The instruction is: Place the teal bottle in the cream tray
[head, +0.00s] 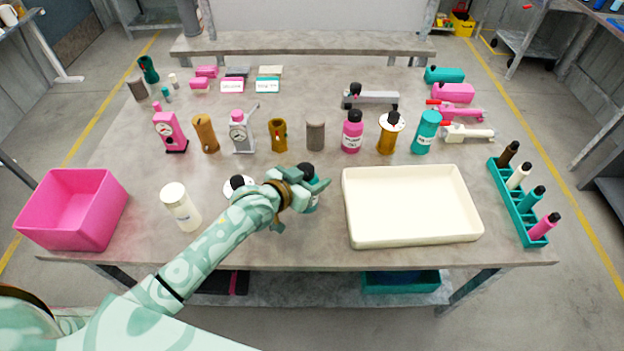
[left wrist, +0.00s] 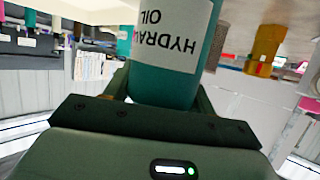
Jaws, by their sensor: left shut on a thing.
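My left gripper (head: 305,187) is shut on the teal bottle (head: 314,202), just left of the cream tray. The bottle has a black cap and looks roughly upright; my gripper hides most of its body. In the left wrist view the teal bottle (left wrist: 165,85) sits between the fingers, with a white label reading "HYDRA… OIL". I cannot tell whether its base touches the table. The cream tray (head: 412,240) lies empty on the table's front right part. My right gripper is out of view.
A white bottle (head: 180,207) and a pink bin (head: 72,212) stand to the left. A pink bottle (head: 351,132) and a teal canister (head: 426,132) stand behind the tray. A teal rack (head: 519,205) of small bottles is right of it.

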